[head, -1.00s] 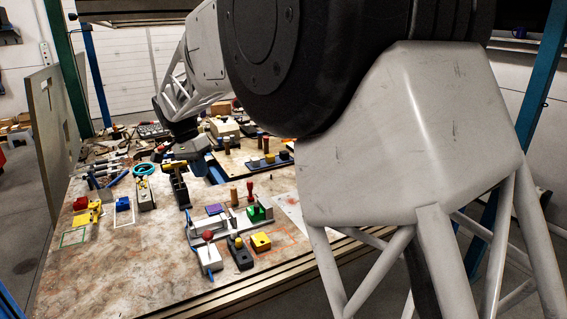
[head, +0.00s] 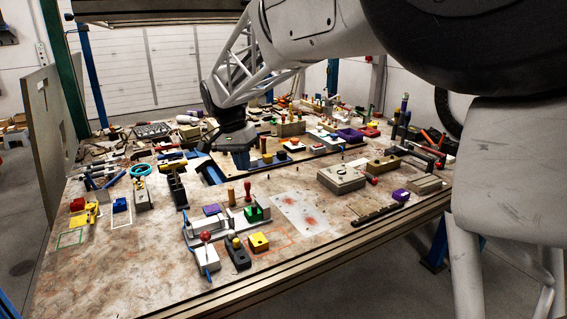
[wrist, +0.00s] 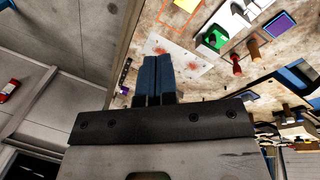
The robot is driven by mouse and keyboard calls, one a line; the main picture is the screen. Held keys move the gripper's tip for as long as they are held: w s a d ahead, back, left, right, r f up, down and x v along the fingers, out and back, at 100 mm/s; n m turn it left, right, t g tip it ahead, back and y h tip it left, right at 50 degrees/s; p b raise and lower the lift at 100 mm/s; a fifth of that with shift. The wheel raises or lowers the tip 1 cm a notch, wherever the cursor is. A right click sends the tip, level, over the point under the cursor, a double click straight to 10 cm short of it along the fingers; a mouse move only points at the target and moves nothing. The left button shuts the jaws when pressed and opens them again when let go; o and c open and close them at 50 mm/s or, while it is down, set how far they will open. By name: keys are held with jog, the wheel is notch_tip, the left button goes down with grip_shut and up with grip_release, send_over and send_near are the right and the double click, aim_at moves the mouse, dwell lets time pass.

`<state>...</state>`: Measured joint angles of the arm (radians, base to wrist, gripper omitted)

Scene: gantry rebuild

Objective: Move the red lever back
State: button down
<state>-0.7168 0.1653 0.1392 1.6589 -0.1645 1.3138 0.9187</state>
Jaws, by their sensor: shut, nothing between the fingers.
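A lever with a red ball knob (head: 205,236) stands on a small white box near the front edge of the table. An upright red handle (head: 248,190) stands farther back, and a red handle also shows in the wrist view (wrist: 237,64). I cannot tell which of these is the task's red lever. My gripper (head: 240,163) hangs above the table, behind and apart from both. Its blue fingers (wrist: 158,70) are together in the wrist view, with nothing seen between them.
A black block with a yellow knob (head: 237,252) and a yellow block (head: 258,242) stand right of the white box. A green block (head: 256,213) is behind them. A white sheet with red marks (head: 303,213) lies flat to the right. A grey box (head: 341,179) stands beyond it.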

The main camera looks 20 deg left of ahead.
jog(key=s+d+r, duration=0.1)
jog(key=d+r, duration=0.1)
jog(key=d, duration=0.8)
jog(key=shift+d+y, duration=0.3)
jog(key=shift+d, duration=0.1)
jog(key=shift+s, duration=0.1)
jog(key=s+d+n+t+y, duration=0.1)
jog(key=s+d, duration=0.4)
jog(key=d, duration=0.7)
jog(key=s+d, duration=0.6)
jog(key=d, duration=0.6)
jog(key=s+d+f, duration=0.4)
jog(key=s+d, duration=0.3)
jog(key=s, duration=0.2)
jog(key=s+d+f+t, duration=0.1)
jog(key=s+d+f, duration=0.3)
jog(key=s+d, duration=0.3)
jog(key=shift+s+d+n+t+y, duration=0.25)
jog(key=shift+s+n+t+y, duration=0.05)
jog(key=shift+s, duration=1)
